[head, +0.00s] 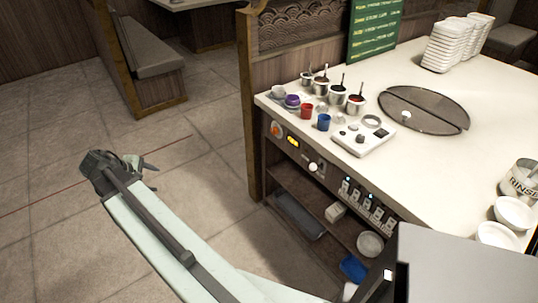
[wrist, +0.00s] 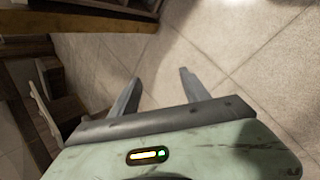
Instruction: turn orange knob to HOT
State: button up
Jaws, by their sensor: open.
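The orange knob (head: 276,130) is on the front panel of the counter, near its left corner, in the head view. A small lit yellow display (head: 293,141) sits just right of it. The knob's markings are too small to read, so its setting cannot be told. My gripper (head: 150,168) is out over the floor, left of the counter and well apart from the knob. In the wrist view my gripper (wrist: 156,88) shows two fingers spread apart with only floor tiles between them. The knob does not show clearly in the wrist view.
A white knob (head: 313,167) and several switches (head: 362,203) line the same panel. Sauce pots (head: 337,95) and coloured cups stand on the counter above. A wooden partition post (head: 248,100) rises at the counter's left end. A bench (head: 146,58) stands behind. Floor left of the counter is clear.

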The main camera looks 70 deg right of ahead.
jog(key=s+d+f+n+g+h+b, duration=0.1)
jog(key=s+d+f+b, duration=0.15)
jog(key=d, duration=0.35)
jog(key=s+d+f+g+h+b, duration=0.1)
jog(key=s+d+f+b, duration=0.15)
jog(key=d, duration=0.35)
jog(key=s+d+f+n+h+b, duration=0.1)
jog(key=d+f+h+b, duration=0.1)
jog(key=d+b, duration=0.3)
jog(key=n+g+h+b, duration=0.5)
jog(key=g+b, duration=0.1)
jog(key=b, duration=0.6)
send_near(272, 132)
jog(key=x, duration=0.7)
jog(key=shift+s+d+r, duration=0.2)
jog(key=shift+s+r, duration=0.05)
jog(key=shift+r, duration=0.05)
grip_shut()
